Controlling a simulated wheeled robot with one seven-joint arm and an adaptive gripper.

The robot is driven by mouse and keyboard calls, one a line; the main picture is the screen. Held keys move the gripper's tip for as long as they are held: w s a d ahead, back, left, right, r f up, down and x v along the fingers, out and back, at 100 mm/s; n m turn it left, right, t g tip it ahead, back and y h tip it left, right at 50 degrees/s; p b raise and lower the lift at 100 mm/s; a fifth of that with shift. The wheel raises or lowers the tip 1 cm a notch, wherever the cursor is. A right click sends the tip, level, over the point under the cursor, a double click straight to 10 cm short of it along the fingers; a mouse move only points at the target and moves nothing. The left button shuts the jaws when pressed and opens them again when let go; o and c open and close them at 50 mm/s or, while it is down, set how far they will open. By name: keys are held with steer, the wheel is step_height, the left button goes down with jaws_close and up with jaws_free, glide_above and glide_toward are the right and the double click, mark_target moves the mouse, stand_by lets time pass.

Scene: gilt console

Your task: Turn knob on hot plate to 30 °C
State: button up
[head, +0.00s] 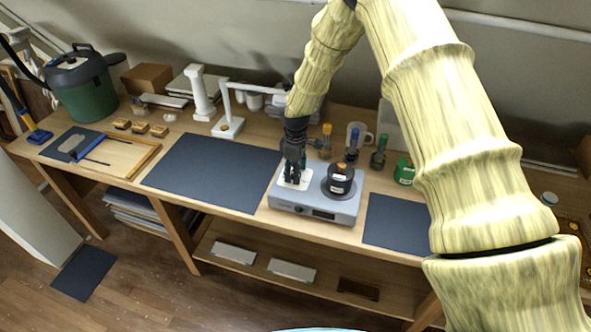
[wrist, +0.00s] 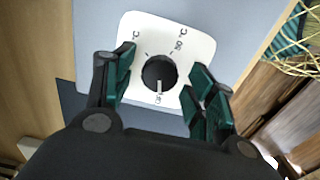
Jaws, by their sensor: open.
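The hot plate (head: 288,203) is a grey box on the table with a black jar (head: 340,177) on its round plate. Its white dial plate (wrist: 199,45) fills the middle of the wrist view. The black knob (wrist: 157,70) sits on it, its white pointer line toward the picture's bottom, at a small label too small to read surely. A "50 °C" mark shows at upper right; another °C mark at upper left is partly cut by my finger. My gripper (wrist: 163,84) is open, with green-padded fingers on either side of the knob, apparently apart from it. In the head view my gripper (head: 294,168) hides the knob.
Dark mats (head: 210,172) lie left and right (head: 395,222) of the hot plate. A white stand (head: 228,126) is at back left. The left mat is bare.

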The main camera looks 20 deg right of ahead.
steer(key=shift+c, duration=0.3)
steer(key=c, duration=1)
steer(key=shift+m+b, duration=0.35)
steer(key=shift+m, duration=0.05)
steer(key=shift+f+m+b, duration=0.15)
steer(key=shift+m+b, duration=0.5)
steer(key=shift+m, duration=0.45)
steer(key=m+b, duration=0.1)
steer(key=m, duration=0.2)
steer(key=shift+b, duration=0.3)
steer(key=m+b, duration=0.1)
steer(key=m, duration=0.3)
steer(key=shift+r+m+b, duration=0.2)
steer(key=shift+m+b, duration=0.3)
steer(key=shift+m, duration=1.4)
